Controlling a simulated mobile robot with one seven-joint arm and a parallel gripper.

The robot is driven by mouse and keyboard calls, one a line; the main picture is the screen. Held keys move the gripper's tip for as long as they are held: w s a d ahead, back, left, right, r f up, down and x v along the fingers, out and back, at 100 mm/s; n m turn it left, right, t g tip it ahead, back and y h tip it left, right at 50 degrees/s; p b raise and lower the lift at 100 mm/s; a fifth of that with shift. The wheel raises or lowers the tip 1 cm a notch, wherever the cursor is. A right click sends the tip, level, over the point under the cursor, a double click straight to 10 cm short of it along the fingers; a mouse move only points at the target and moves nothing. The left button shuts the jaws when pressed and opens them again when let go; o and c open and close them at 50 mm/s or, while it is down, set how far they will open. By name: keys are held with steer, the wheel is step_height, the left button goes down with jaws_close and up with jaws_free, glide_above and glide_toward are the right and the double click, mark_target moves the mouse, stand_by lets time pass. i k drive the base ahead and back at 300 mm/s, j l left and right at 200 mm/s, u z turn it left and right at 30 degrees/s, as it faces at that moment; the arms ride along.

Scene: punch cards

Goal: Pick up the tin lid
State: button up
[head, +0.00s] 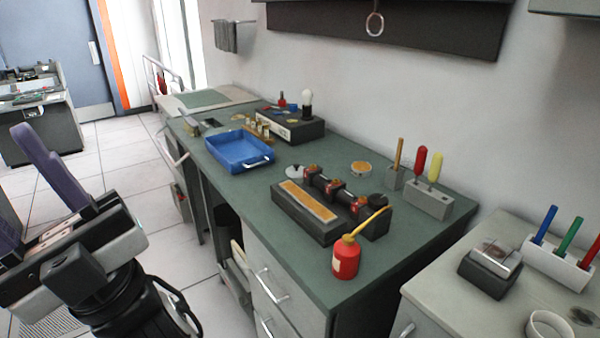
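A small silvery round piece with a dark knob (295,171), which looks like the tin lid, lies on the green bench top (300,260) behind the black device with red parts. A shallow round tin with an orange-brown top (361,168) sits farther right, near the wall; I cannot tell for sure which of the two is the lid. My gripper (12,175) is at the far left, over the floor and well away from the bench. Its two purple fingers stand apart with nothing visible between them; one fingertip is cut off by the picture edge.
A blue tray (240,151) stands left of the silvery piece. A black block with an orange pad (308,202) and a red oil can (346,257) stand in front. A grey holder with screwdrivers (428,200) is at right. Bench top between tray and block is partly clear.

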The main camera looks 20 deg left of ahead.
mark_target(295, 171)
steer(key=i+j+z, duration=0.15)
steer(key=j, duration=0.45)
steer(key=i+j+z, duration=0.15)
steer(key=j, duration=0.45)
steer(key=i+j+z, duration=0.1)
steer(key=j, duration=0.5)
steer(key=i+j+z, duration=0.15)
steer(key=j, duration=0.5)
steer(key=i+j+z, duration=0.15)
steer(key=j, duration=0.5)
steer(key=i+j+z, duration=0.15)
steer(key=j, duration=0.45)
steer(key=i, duration=0.35)
